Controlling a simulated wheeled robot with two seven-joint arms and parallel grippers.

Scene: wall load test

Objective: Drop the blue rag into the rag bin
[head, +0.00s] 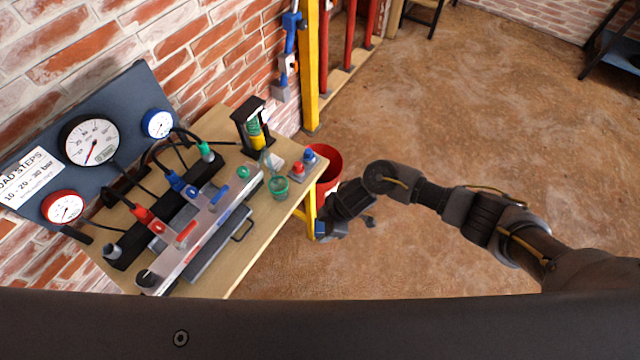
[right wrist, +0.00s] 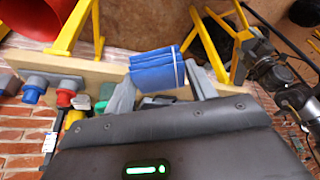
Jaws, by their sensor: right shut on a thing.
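My right gripper (head: 332,228) hangs off the right edge of the wooden table, below and in front of the rag bin in the head view. In the right wrist view my right gripper (right wrist: 158,82) is shut on the blue rag (right wrist: 157,68), a folded cloth with pale stripes between the two grey fingers. Only a small blue bit of the rag (head: 320,228) shows in the head view. The red rag bin (head: 327,163) stands beyond the table's right end, apart from the rag. It also shows at the top left of the right wrist view (right wrist: 28,12). My left gripper is not in view.
The wooden table (head: 262,215) carries a valve manifold, hoses, a green cup (head: 278,187) and red and blue knobs near its right end. A gauge panel (head: 110,130) leans at the brick wall. A yellow post (head: 309,70) stands behind. The floor at right is open.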

